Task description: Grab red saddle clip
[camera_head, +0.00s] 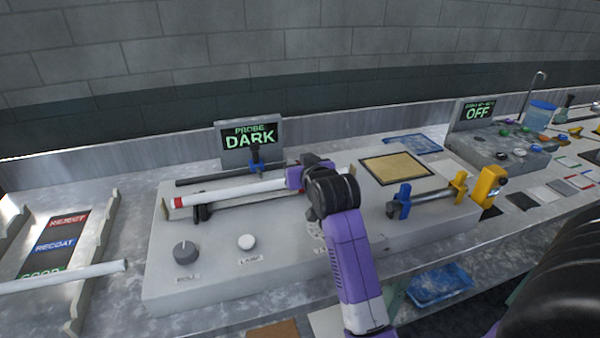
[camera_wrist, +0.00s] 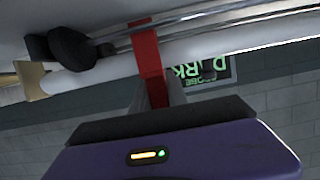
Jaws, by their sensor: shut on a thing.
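The red saddle clip (camera_wrist: 147,52) shows in the wrist view as a red strip reaching across the white glass tube (camera_wrist: 220,47). My gripper (camera_wrist: 152,88) is shut on the clip's lower part in that view. In the head view my gripper (camera_head: 294,178) is at the right end of the white tube (camera_head: 235,190). A red band (camera_head: 178,202) also shows on the tube's left end. I cannot tell whether the clip touches the tube.
The tube lies on a grey bench unit with a knob (camera_head: 185,252) and a white button (camera_head: 246,242). The probe sign (camera_head: 250,142) reads DARK behind it. A rack (camera_head: 75,235) stands left. Blue (camera_head: 403,202) and yellow (camera_head: 488,187) fixtures stand right.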

